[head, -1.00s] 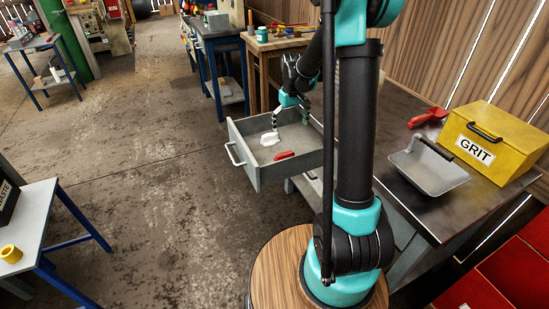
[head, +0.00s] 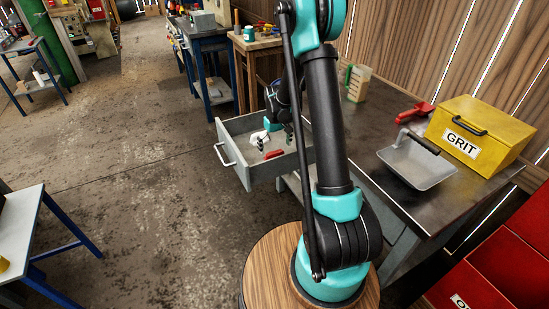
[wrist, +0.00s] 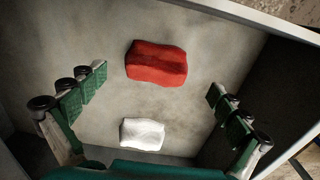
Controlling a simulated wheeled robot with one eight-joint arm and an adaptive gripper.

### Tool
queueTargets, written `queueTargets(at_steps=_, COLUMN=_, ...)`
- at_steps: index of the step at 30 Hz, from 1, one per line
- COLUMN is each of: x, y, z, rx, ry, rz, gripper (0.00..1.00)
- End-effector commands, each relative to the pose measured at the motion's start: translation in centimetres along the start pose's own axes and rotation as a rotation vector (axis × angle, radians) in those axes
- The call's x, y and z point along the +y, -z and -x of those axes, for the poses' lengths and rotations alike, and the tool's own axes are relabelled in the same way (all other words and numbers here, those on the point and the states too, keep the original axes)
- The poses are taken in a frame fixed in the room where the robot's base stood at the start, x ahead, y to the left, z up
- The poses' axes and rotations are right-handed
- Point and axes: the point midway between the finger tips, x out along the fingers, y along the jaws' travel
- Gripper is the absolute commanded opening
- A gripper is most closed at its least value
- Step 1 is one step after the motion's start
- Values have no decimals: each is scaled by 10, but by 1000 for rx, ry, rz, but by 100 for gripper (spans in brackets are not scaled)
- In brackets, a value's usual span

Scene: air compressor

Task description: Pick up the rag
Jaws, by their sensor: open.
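A white lumpy cloth-like piece (head: 257,138) and a red lumpy piece (head: 274,154) lie apart on the floor of an open grey drawer (head: 236,165). I cannot tell for sure which is the rag. In the wrist view, the red piece (wrist: 157,64) is above centre and the white piece (wrist: 142,134) is near the palm at the bottom. My gripper (wrist: 158,82) is open and empty, with green-padded fingers on the left and right. It points down at the drawer. In the head view my gripper (head: 275,139) partly hides the white piece.
The drawer walls stand close around my gripper. The workbench (head: 366,140) at right holds a grey scoop pan (head: 415,165), a yellow GRIT box (head: 485,125), a red scoop (head: 416,112) and a jug (head: 358,82). Open floor lies left of the drawer.

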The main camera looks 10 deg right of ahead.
Motion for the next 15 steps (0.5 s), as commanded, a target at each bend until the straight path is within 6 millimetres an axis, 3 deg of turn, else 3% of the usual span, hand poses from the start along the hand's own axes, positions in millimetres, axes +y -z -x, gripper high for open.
queueTargets(at_steps=15, x=3, y=5, z=-51, rx=0, ry=0, rz=0, gripper=100)
